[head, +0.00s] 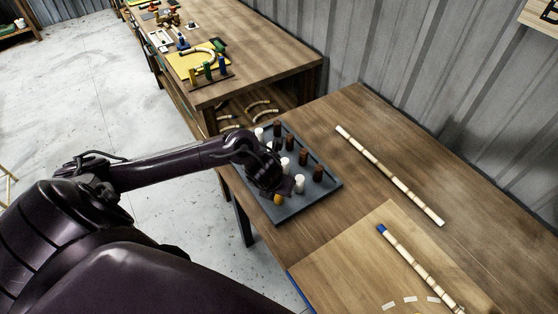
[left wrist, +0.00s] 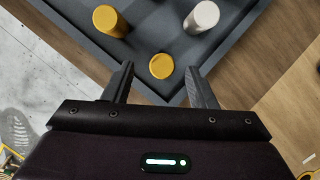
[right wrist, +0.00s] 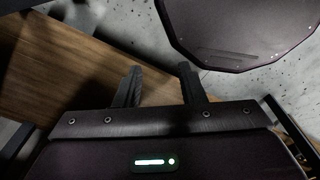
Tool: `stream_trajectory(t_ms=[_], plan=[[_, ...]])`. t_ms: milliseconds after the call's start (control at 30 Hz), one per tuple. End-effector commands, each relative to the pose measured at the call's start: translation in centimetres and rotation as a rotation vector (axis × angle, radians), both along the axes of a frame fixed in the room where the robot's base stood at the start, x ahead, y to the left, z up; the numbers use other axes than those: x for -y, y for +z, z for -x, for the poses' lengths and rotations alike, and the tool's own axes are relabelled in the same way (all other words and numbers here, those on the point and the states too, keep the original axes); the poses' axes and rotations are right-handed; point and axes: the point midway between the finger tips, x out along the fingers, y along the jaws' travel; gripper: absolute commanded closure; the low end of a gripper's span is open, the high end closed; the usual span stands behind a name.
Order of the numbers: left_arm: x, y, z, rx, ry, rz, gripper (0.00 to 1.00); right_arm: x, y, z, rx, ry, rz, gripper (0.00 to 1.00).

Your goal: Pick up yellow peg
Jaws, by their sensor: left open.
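A yellow peg (left wrist: 161,66) stands near the corner of the dark grey peg tray (left wrist: 150,42), between the spread fingers of my left gripper (left wrist: 158,74). The fingers are open, with a gap on each side of the peg. This peg also shows in the head view (head: 278,200), just below my left gripper (head: 277,188). A second yellow peg (left wrist: 110,20) stands beyond it in the left wrist view; my arm hides it in the head view. My right gripper (right wrist: 158,76) is open and empty in the right wrist view, away from the pegs.
A white peg (left wrist: 203,16) stands close by; several white and brown pegs fill the tray. One rattan pole (head: 388,174) lies at the right, and another with a blue end (head: 381,229) lies on a pale board (head: 335,250). A second table (head: 270,65) stands beyond.

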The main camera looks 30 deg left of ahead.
Motion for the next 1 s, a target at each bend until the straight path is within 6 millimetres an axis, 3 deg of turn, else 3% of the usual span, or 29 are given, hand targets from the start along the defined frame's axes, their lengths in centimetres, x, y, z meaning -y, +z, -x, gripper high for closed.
stream_trajectory(t_ms=[200,467,833,1000], plan=[[-0.1,-2.5,-1.1,0.000,0.001,0.002,0.48,-0.1,0.4,-1.2,0.018,0.001,-0.002,0.64],[-0.1,-2.8,-1.2,0.002,0.001,0.001,0.48,-0.2,0.5,-2.8,0.042,0.001,-0.004,0.64],[-0.1,-2.8,-1.2,0.002,0.001,0.001,0.94,-0.2,0.4,-1.5,0.023,0.002,-0.003,0.64],[-0.1,-2.8,-1.2,0.002,0.001,0.001,0.96,-0.3,0.4,-1.5,0.023,0.001,-0.004,0.64]])
